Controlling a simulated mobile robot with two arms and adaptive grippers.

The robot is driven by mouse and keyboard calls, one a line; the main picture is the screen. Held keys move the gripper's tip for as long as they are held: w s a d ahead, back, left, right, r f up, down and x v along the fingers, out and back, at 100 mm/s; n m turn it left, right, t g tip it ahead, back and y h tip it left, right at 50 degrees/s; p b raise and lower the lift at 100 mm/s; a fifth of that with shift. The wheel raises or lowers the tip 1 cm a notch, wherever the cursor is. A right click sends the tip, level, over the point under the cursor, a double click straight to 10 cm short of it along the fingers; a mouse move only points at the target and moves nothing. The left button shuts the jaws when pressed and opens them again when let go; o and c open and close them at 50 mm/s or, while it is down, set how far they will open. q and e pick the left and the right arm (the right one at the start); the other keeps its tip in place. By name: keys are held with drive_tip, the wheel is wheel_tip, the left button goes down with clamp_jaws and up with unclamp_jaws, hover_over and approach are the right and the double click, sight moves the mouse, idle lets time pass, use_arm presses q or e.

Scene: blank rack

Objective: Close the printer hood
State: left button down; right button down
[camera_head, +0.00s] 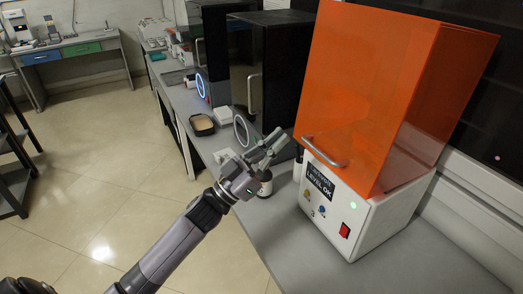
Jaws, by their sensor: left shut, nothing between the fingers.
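The printer has a tall translucent orange hood (375,85) over a white base (365,225) on the right side of the bench. The hood's lower edge looks down at or very near the base's top; I cannot tell whether a small gap remains. A metal handle (325,153) is on the hood's lower front edge. My left gripper (272,141) is shut and empty, left of the handle and apart from it. My right gripper is not in view.
The grey bench (267,222) has free room in front of the printer. Black machines (270,75) and a small tan-filled tray (202,124) are farther back. Open floor (110,180) lies to the left.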

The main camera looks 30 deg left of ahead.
use_arm(q)
drive_tip(key=shift+w+d+f+p, duration=0.1)
drive_tip(key=shift+w+d+f, duration=0.25)
drive_tip(key=shift+w, duration=0.2)
drive_tip(key=shift+w+d+f+p, duration=0.15)
drive_tip(key=shift+w+d+f, duration=0.15)
drive_tip(key=shift+w+d, duration=0.25)
drive_tip(key=shift+w+d+f+p, duration=0.1)
drive_tip(key=shift+w+d+f, duration=0.2)
drive_tip(key=shift+w, duration=0.3)
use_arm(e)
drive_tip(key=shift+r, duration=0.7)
